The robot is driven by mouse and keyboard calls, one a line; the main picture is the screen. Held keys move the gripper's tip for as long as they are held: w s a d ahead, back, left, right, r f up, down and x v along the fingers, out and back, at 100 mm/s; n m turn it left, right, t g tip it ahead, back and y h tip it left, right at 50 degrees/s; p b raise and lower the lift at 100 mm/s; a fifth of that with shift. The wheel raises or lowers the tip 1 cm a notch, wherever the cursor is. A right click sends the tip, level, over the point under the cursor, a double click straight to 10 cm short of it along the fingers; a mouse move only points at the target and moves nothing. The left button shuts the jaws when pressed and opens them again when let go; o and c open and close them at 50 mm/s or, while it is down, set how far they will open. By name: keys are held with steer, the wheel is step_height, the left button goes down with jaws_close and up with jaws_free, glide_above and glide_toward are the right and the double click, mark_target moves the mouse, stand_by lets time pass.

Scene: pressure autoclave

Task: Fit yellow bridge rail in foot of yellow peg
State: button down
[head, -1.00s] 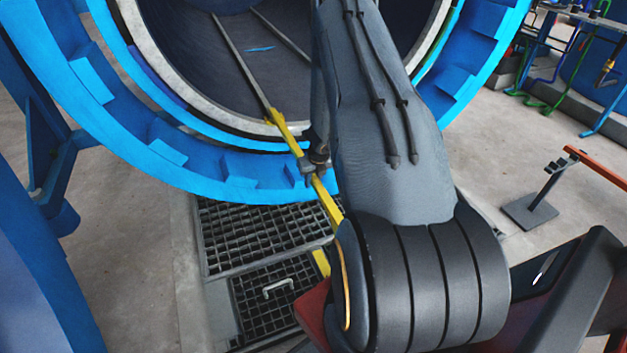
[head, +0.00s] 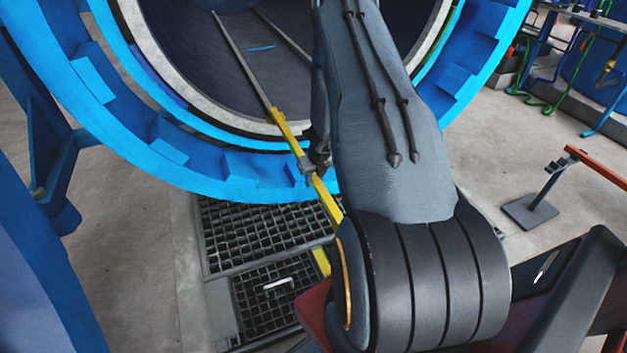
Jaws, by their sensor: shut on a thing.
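The yellow bridge rail (head: 327,202) runs on a slant from the autoclave's mouth down toward me, and its lower part passes behind my arm. Its far end (head: 277,115) meets the near end of the left grey rail (head: 242,62) inside the autoclave; whether they touch I cannot tell. My gripper (head: 309,170) is shut on the bridge rail near its middle, partly hidden by my arm. A short yellow piece (head: 321,261) shows lower down beside my arm; it may be part of the yellow peg. The peg's foot cannot be made out.
The blue autoclave ring (head: 240,177) stands around the far end of the rail. A floor grating (head: 255,235) with a light handle (head: 279,284) lies below. A grey stand with an orange bar (head: 600,167) is at the right. Open floor lies at the left.

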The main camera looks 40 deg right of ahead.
steer(key=shift+f+b, duration=0.55)
steer(key=shift+b, duration=0.35)
steer(key=c, duration=1.4)
jaws_free()
steer(key=p+v, duration=0.2)
steer(key=v, duration=0.6)
steer(key=shift+a, duration=0.1)
steer(key=s+a+r+n+y+p, duration=0.1)
steer(key=s+a+r+n+p, duration=0.15)
steer(key=a+r+n, duration=0.8)
steer(key=s+a+r+n+y+p, duration=0.1)
steer(key=s+a+r+n+p, duration=0.15)
steer(key=a+r+n, duration=0.8)
steer(key=s+a+r+n+g+p, duration=0.1)
steer(key=s+a+r+n, duration=0.2)
steer(key=s+r+n, duration=0.2)
steer(key=s+a+r+n+g+p, duration=0.1)
steer(key=s+a+r+n, duration=0.2)
steer(key=s+n, duration=0.4)
steer(key=s+a+r+n+g+h+p, duration=0.1)
steer(key=s+a+r+n, duration=0.2)
steer(key=s+r+n, duration=0.3)
steer(key=s, duration=0.3)
steer(key=shift+a+r, duration=0.4)
